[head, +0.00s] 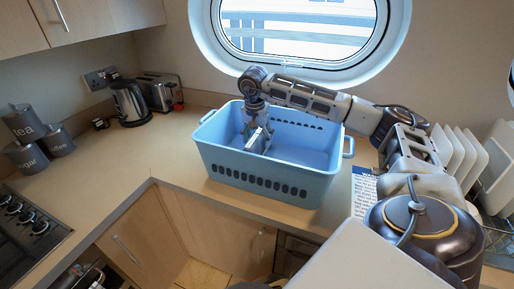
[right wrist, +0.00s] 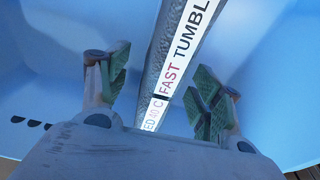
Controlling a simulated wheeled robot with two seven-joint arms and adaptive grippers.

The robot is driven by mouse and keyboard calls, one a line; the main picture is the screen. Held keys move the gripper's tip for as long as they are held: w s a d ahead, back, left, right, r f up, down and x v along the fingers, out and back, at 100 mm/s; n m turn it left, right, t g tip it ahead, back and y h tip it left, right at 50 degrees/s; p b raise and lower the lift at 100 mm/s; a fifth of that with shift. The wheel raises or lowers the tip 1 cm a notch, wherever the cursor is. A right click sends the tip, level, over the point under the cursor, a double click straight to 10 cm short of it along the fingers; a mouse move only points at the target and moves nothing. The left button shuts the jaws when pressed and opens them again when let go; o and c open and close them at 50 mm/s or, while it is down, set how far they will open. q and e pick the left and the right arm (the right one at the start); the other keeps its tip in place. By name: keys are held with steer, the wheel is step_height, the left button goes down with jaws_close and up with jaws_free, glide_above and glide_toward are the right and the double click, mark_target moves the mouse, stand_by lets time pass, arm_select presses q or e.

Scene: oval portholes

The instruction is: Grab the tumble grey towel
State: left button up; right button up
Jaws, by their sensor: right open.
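The grey towel (right wrist: 160,55) shows in the right wrist view as a narrow, dark grey upright edge. A white label (right wrist: 184,50) on it reads "FAST TUMBL" and "ED 40 C". The towel stands inside the blue basket (head: 268,186). My right gripper (right wrist: 162,88) is open, with its green-padded fingers on either side of the towel strip, apart from it as far as I can see. In the head view my right gripper (head: 257,136) reaches down into the basket's left part, and the towel is mostly hidden there. My left gripper is not in view.
The basket stands on a wooden counter (head: 175,150) below an oval window (head: 300,22). A kettle (head: 129,103) and toaster (head: 160,92) are at the back left. A rack of white plates (head: 462,155) is at right. Grey canisters (head: 58,140) stand at far left.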

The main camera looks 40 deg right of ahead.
steer(key=shift+f, duration=0.3)
steer(key=shift+d+f, duration=0.1)
steer(key=shift+f, duration=0.15)
steer(key=shift+w+f, duration=0.15)
steer(key=shift+f, duration=0.15)
steer(key=f, duration=0.2)
steer(key=shift+w+d+f+p, duration=0.2)
steer(key=shift+f+p, duration=0.15)
steer(key=shift+f, duration=0.05)
steer(key=shift+d+f, duration=0.1)
steer(key=shift+f, duration=0.4)
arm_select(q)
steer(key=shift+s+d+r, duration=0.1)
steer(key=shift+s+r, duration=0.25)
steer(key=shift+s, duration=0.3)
